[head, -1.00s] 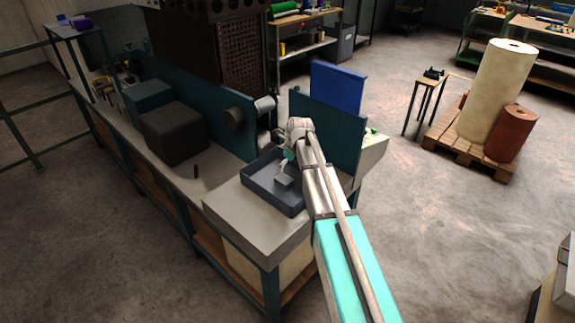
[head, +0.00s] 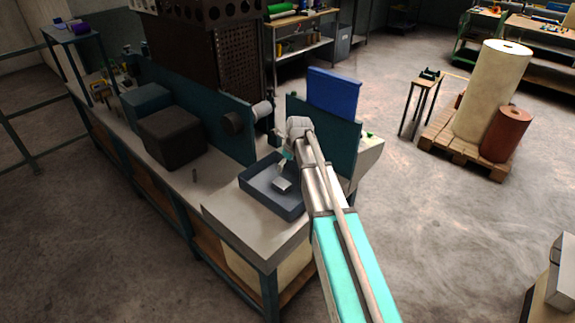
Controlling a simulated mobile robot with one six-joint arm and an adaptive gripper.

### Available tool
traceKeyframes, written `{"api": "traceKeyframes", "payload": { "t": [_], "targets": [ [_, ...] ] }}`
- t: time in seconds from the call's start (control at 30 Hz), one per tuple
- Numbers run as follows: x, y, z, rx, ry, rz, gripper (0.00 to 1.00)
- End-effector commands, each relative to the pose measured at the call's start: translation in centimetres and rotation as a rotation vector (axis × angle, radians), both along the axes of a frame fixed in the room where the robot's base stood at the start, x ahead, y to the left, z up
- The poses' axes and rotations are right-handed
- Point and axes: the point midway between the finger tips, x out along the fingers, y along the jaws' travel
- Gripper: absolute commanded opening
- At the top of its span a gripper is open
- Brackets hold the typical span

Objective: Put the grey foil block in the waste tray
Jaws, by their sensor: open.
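The waste tray (head: 268,199) is a dark blue-grey, shallow open box on the raised light-grey part of the bench. The grey foil block (head: 282,185) is a small light-grey piece inside the tray, near its middle. My gripper (head: 284,168) is open above the tray, close over the block. A gap between the gripper and the block seems to show, but the fingers are small here. My arm hides part of the tray's right side.
A teal upright panel (head: 324,135) and a blue panel (head: 333,92) stand just behind my wrist. A dark box (head: 171,137) and a small dark upright peg (head: 195,175) are on the bench to the left. The bench between the peg and the tray is clear.

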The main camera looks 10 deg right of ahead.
Motion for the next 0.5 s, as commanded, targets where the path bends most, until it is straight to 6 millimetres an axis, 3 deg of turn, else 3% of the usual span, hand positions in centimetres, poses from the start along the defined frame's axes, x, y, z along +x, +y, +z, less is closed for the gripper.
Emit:
{"api": "traceKeyframes", "payload": {
  "t": [0.27, 0.5],
  "targets": [
    [-0.1, 0.0, 0.0, -0.002, -0.001, 0.009, 1.0],
    [-1.9, 0.2, -0.1, -0.039, -0.008, 0.147, 1.0]
  ]
}}
